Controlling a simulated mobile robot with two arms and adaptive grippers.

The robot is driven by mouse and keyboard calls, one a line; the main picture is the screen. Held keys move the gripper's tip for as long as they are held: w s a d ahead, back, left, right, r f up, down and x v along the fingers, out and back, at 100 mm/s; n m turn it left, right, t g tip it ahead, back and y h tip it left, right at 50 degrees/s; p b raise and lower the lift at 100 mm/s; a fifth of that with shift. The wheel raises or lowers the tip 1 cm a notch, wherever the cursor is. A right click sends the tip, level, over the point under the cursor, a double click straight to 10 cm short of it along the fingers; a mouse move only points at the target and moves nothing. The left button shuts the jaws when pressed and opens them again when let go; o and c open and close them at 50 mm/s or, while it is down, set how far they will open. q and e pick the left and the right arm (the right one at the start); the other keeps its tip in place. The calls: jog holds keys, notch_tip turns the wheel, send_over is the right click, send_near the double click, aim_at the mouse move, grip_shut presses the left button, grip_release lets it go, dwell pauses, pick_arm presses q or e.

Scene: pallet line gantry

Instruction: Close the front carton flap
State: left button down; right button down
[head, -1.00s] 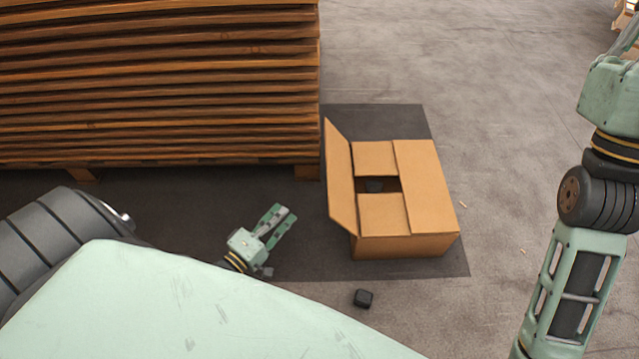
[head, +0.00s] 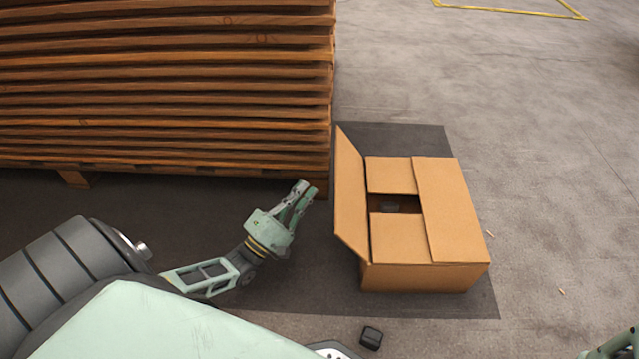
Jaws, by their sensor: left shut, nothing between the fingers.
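The brown carton (head: 425,277) sits on the dark mat. Its left flap (head: 350,195) stands up and leans outward. The far flap (head: 391,174) and near flap (head: 398,238) lie folded inward, and the right flap (head: 452,210) lies flat over their ends. A gap in the middle shows a dark object (head: 390,207) inside. My left gripper (head: 304,190) is shut and empty, left of the standing flap and apart from it, fingers pointing up and right in the picture. My right gripper is not in view; only a piece of my right arm shows at the lower right corner.
A tall stack of wooden pallets (head: 165,85) stands behind and left of my left gripper, close to it. A small black block (head: 371,338) lies on the floor in front of the carton. Floor right of the carton is mostly clear, with small scraps.

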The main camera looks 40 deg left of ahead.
pick_arm(q)
jog(key=w+d+r, duration=0.1)
jog(key=w+d+r+b, duration=0.1)
jog(key=w+d+r, duration=0.1)
jog(key=shift+w, duration=0.25)
dwell(0.4)
